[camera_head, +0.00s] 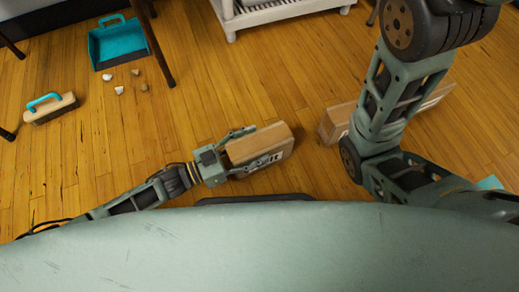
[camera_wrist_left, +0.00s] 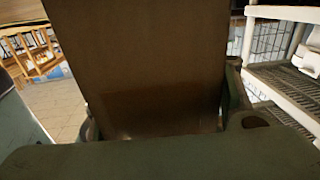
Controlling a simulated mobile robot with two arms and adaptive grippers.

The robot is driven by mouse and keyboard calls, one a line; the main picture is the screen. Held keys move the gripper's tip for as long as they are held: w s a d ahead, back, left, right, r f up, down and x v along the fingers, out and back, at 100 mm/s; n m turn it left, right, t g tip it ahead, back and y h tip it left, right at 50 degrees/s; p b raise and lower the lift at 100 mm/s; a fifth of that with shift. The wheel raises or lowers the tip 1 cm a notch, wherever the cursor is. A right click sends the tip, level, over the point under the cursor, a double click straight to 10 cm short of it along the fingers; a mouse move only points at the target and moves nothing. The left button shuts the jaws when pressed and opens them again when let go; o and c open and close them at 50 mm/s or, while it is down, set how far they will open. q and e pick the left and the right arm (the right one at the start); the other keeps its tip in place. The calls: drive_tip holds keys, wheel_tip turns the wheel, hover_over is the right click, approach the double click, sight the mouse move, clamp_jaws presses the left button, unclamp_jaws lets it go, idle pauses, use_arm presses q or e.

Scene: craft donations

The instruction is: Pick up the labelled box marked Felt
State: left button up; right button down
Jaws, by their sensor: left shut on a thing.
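A brown cardboard box (camera_head: 268,145) with a white label on its near side is in the head view, left of my right arm. My left gripper (camera_head: 245,148) is shut on this box, with a finger along each side. The print on the label is too small to read, so I cannot tell whether it says Felt. In the left wrist view the plain brown face of the box (camera_wrist_left: 150,70) fills the middle between the fingers. A second cardboard box (camera_head: 338,120) lies on the floor to the right, partly hidden behind my right arm. My right gripper is not in view.
A teal dustpan (camera_head: 118,42) and a brush with a teal handle (camera_head: 50,108) lie on the wooden floor at the left, with several small pale scraps near the dustpan. A white shelf unit (camera_head: 285,14) stands at the back. Floor beyond the held box is clear.

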use_arm(q)
drive_tip(key=c, duration=0.5)
drive_tip(key=shift+c, duration=0.9)
drive_tip(key=shift+r, duration=0.15)
